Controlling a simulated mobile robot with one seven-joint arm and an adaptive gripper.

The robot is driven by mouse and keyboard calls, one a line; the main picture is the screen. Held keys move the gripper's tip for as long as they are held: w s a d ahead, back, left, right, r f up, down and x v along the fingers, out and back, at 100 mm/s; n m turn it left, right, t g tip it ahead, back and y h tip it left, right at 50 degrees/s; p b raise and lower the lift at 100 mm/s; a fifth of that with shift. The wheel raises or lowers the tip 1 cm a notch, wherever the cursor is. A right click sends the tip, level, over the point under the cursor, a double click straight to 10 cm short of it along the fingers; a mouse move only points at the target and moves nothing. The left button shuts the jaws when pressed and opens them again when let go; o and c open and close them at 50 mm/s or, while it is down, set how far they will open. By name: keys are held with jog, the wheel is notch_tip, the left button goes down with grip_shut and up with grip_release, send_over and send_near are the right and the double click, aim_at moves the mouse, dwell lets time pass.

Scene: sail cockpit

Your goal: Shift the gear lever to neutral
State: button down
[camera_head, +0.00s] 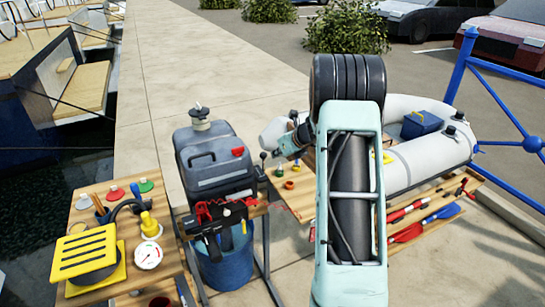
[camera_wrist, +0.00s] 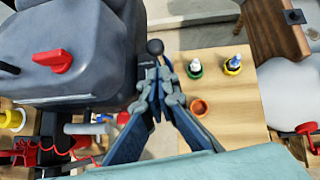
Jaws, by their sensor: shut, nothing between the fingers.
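An outboard motor (camera_head: 213,160) with a dark grey cowl is clamped at the end of a wooden bench. It also fills the left of the wrist view (camera_wrist: 85,45). A lever with a black ball knob (camera_wrist: 155,47), which looks like the gear lever, stands at the motor's right side. The knob also shows small in the head view (camera_head: 263,155). My gripper (camera_wrist: 158,78) is shut and empty, its tips just short of the knob in the picture. I cannot tell whether they touch the lever. The lever's lower part is hidden behind the fingers. In the head view my arm hides most of the gripper.
A red lever (camera_wrist: 52,61) sits on the cowl. Small green, yellow and orange cups stand on the wooden board (camera_wrist: 232,110) right of my gripper. A grey inflatable boat (camera_head: 430,160) lies further right. A blue bucket (camera_head: 225,262) is under the motor.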

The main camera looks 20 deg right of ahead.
jog(key=w+r+v, duration=0.1)
jog(key=v, duration=0.6)
jog(key=shift+r, duration=0.15)
